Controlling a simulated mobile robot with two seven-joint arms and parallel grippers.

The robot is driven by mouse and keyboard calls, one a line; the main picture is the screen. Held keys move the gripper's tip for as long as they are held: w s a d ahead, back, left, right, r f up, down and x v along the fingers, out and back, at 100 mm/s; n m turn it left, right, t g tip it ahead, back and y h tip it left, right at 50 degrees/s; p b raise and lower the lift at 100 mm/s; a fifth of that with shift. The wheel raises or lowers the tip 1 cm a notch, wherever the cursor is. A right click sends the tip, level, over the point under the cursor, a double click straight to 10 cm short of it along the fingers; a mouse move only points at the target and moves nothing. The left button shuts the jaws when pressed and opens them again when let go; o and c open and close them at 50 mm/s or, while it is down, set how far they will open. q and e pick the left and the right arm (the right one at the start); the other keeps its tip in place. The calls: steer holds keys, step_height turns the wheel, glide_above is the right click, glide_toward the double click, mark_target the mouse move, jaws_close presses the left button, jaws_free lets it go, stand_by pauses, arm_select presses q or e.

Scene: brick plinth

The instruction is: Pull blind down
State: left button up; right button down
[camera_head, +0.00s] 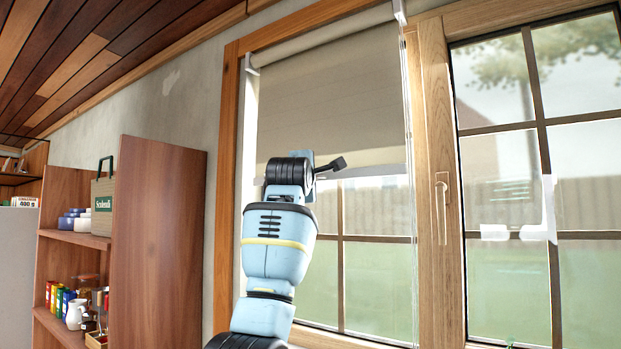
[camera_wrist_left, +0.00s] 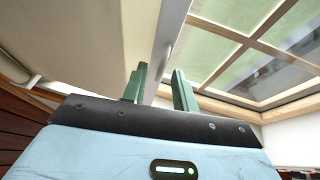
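A beige roller blind (camera_head: 335,95) hangs over the upper part of the left window, its lower edge at about mid-window. In the left wrist view the blind (camera_wrist_left: 75,45) fills the upper left, with a grey bar (camera_wrist_left: 165,45) along its edge. My left arm rises in front of the window, its end at the blind's lower edge; its fingers are hidden in the head view. In the wrist view the two green fingers of my left gripper (camera_wrist_left: 158,85) are apart, with the bar running between them. I cannot tell if they touch it. My right gripper is not in view.
A wooden window frame (camera_head: 431,150) with a handle (camera_head: 442,205) stands right of the blind. A thin cord (camera_head: 407,120) hangs at the blind's right side. A wooden shelf unit (camera_head: 155,245) with jars and a bag stands at the left. The lower window is uncovered.

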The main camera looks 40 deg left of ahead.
arm_select(q)
steer(key=shift+w+a, duration=0.25)
steer(key=shift+w, duration=0.1)
jaws_close()
stand_by(0.3)
